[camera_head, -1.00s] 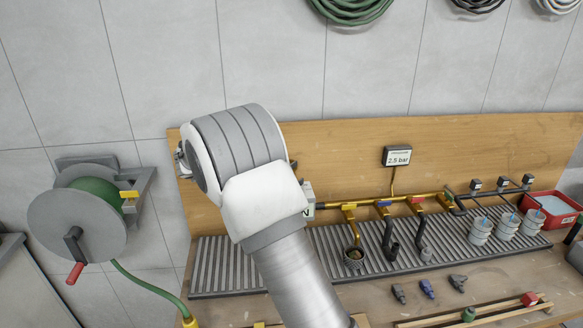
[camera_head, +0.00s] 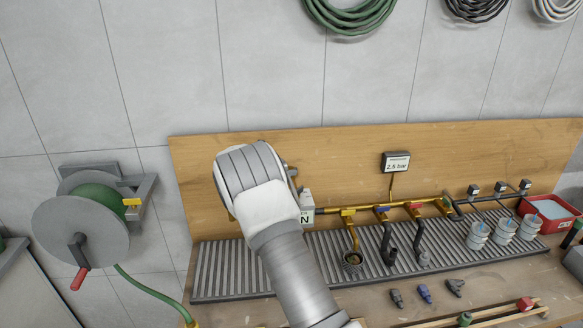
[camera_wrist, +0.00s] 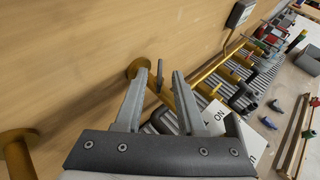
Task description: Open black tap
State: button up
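In the wrist view my gripper (camera_wrist: 159,76) is open, with its two grey fingers apart. A small dark grey lever (camera_wrist: 160,78), which looks like the black tap's handle, shows in the gap between the fingertips. I cannot tell whether either finger touches it. It stands by a brass pipe (camera_wrist: 188,108) that runs from a round wall flange (camera_wrist: 134,69) on the wooden board. In the head view my arm hides my gripper and this lever. A white sign ending in "N" (camera_head: 306,215) shows just right of the arm.
Along the pipe are taps with yellow (camera_head: 347,212), blue (camera_head: 382,209), red (camera_head: 413,205) and green (camera_head: 445,199) handles. A pressure display (camera_head: 396,162) reads 2.5 bar. A ribbed grate (camera_head: 225,275) lies below. A hose reel (camera_head: 80,232) hangs at the left.

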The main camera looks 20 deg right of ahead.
jog(key=shift+p+x, duration=0.35)
jog(key=shift+x, duration=1.5)
grip_shut()
